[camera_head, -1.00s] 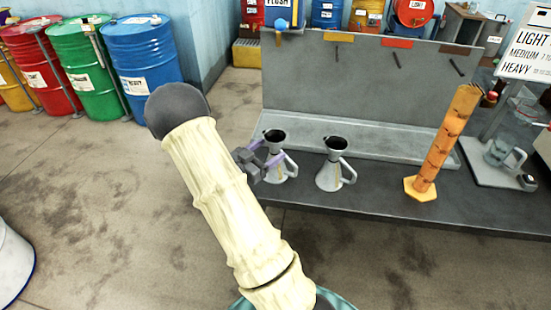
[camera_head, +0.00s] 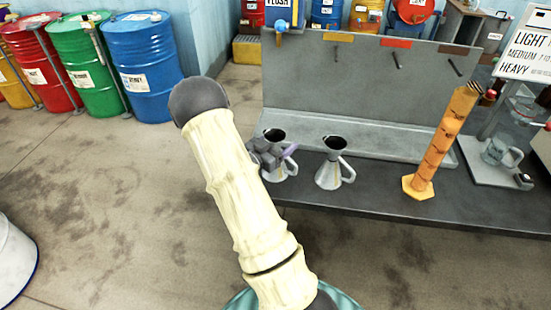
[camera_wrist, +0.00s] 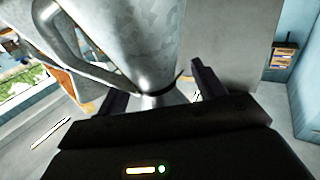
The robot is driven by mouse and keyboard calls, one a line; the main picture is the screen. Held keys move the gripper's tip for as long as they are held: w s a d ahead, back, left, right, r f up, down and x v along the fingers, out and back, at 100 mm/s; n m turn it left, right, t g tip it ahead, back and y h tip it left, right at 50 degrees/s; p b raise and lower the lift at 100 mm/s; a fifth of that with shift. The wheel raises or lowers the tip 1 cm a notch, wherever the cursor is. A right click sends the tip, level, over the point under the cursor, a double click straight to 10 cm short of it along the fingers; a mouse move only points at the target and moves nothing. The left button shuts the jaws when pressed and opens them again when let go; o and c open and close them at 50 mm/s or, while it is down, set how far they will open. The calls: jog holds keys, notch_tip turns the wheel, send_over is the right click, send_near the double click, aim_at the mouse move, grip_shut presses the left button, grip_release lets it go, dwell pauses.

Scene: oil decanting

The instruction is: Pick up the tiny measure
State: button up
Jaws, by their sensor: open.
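Two grey metal measures with funnel tops and side handles stand upright on the bench. My gripper (camera_head: 272,152) is at the left measure (camera_head: 276,174) and hides part of its middle. The right measure (camera_head: 333,170) stands apart, with free room around it. In the wrist view a metal measure (camera_wrist: 145,40) fills the upper middle, its handle at the left. My gripper (camera_wrist: 158,92) is open there, with one finger on each side of the measure's narrow part. I cannot tell whether the fingers touch it. The sizes of the two bench measures look alike.
An orange graduated column (camera_head: 440,145) stands on the bench to the right. Another metal jug (camera_head: 497,153) sits on a grey plate at far right. The grey back panel (camera_head: 350,85) rises behind the measures. Coloured drums (camera_head: 145,65) stand at left; the floor before them is clear.

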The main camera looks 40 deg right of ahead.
dwell(0.3)
grip_shut()
dwell(0.3)
notch_tip(320, 180, up, 10)
jog(key=shift+b, duration=0.45)
dwell(0.5)
